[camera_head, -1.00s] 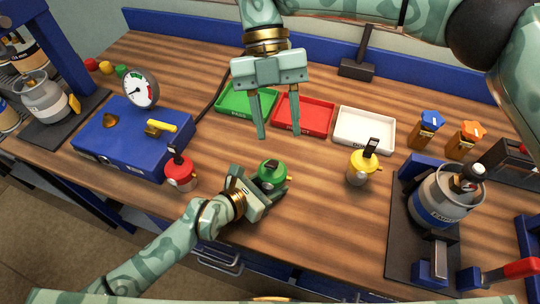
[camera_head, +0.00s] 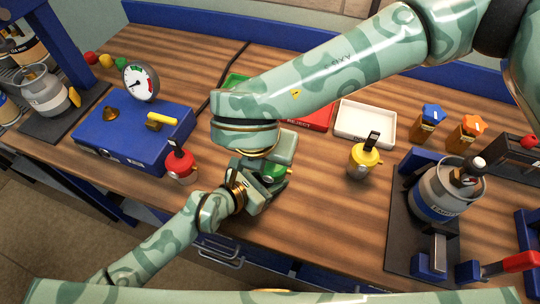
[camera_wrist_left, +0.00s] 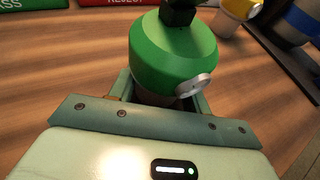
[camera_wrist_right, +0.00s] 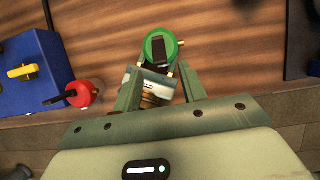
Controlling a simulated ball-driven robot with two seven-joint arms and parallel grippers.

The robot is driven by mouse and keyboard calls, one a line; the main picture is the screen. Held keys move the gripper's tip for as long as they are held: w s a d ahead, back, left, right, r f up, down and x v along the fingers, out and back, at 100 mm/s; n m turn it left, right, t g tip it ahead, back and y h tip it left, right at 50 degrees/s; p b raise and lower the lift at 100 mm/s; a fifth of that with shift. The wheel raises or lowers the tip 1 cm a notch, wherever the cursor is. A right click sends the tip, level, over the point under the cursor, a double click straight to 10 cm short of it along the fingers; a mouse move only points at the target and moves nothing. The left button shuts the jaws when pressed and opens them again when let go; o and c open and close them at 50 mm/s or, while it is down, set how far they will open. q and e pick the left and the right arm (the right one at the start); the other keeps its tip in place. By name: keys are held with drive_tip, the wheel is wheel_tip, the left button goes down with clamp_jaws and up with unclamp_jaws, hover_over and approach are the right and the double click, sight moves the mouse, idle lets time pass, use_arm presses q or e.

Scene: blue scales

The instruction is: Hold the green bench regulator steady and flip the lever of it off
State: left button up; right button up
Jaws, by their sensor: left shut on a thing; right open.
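The green bench regulator (camera_head: 274,173) stands on the wooden bench top. My left gripper (camera_wrist_left: 160,92) is shut around its body from the near side. In the left wrist view its green cap (camera_wrist_left: 172,50) and a round grey disc (camera_wrist_left: 194,86) show. Its black lever (camera_wrist_right: 158,52) lies across the cap in the right wrist view; the head view hides it. My right gripper (camera_wrist_right: 158,72) is open above the regulator, pointing down. The lever appears just beyond and between its fingertips; I cannot tell the height gap or any contact. The right fingers are mostly hidden in the head view.
A red regulator (camera_head: 180,165) stands to the left and a yellow one (camera_head: 364,161) to the right. A blue gauge box (camera_head: 108,140) stands at the left. Green, red (camera_head: 320,118) and white (camera_head: 365,124) trays lie behind. A grey cylinder (camera_head: 440,195) is at the right.

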drive_tip(key=x, duration=0.6)
clamp_jaws()
